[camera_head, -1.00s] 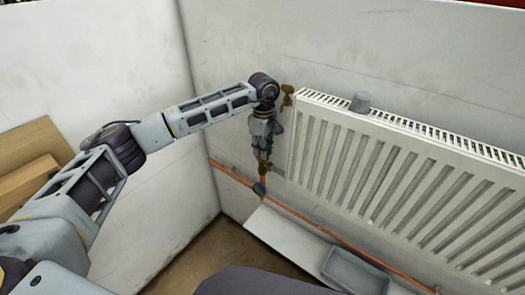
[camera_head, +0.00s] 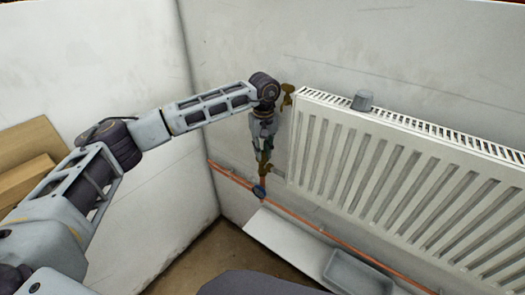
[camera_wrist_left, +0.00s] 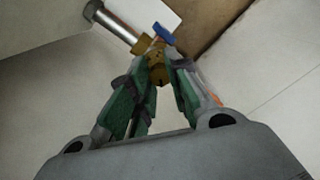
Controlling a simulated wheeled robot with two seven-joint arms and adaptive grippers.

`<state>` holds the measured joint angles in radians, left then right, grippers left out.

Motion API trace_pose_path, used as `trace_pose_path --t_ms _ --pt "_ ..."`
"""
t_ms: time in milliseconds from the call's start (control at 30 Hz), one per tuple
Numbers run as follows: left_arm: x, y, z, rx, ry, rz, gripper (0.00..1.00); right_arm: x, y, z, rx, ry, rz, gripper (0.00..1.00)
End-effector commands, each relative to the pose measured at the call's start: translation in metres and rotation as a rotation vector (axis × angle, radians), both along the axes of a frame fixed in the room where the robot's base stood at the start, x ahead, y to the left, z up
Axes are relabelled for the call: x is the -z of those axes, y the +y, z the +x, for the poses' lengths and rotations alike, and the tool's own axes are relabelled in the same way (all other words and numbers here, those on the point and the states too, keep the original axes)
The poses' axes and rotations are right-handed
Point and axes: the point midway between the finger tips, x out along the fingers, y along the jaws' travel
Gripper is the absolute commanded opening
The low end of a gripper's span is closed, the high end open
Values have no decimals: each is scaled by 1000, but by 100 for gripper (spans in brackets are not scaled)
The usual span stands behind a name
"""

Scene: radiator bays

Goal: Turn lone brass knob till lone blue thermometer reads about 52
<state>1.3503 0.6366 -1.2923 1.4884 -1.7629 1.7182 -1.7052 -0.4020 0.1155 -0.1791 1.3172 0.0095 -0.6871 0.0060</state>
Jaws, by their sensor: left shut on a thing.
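My left gripper (camera_head: 264,156) points down at the radiator's lower left corner. In the left wrist view its green-padded fingers (camera_wrist_left: 158,84) are shut on the brass knob (camera_wrist_left: 155,66). The knob is mostly hidden by the fingers in the head view, where a little brass (camera_head: 264,171) shows. A small blue piece, apparently the blue thermometer (camera_head: 259,192), sits on the copper pipe just below. It also shows beyond the fingertips in the left wrist view (camera_wrist_left: 164,34). Its reading cannot be made out. My right gripper is not in view.
A white radiator (camera_head: 400,190) fills the right side, with a grey cup-like object (camera_head: 362,100) on top. A brass fitting (camera_head: 287,97) is at its upper left. A copper pipe (camera_head: 310,225) runs below, near a grey tray (camera_head: 355,272). Wooden boards (camera_head: 30,165) are at left.

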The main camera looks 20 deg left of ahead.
Motion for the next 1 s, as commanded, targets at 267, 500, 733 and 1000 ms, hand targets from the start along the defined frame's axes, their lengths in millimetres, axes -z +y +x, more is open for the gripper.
trace_pose_path --t_ms 267,500,733,1000 --pt "-1 0 1 29 -3 0 0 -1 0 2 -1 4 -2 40" --pt "-1 0 1 28 -3 0 0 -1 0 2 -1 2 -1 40" --pt "-1 0 0 28 -2 0 42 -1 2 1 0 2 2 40" --pt "0 0 0 27 0 0 42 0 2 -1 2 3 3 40"
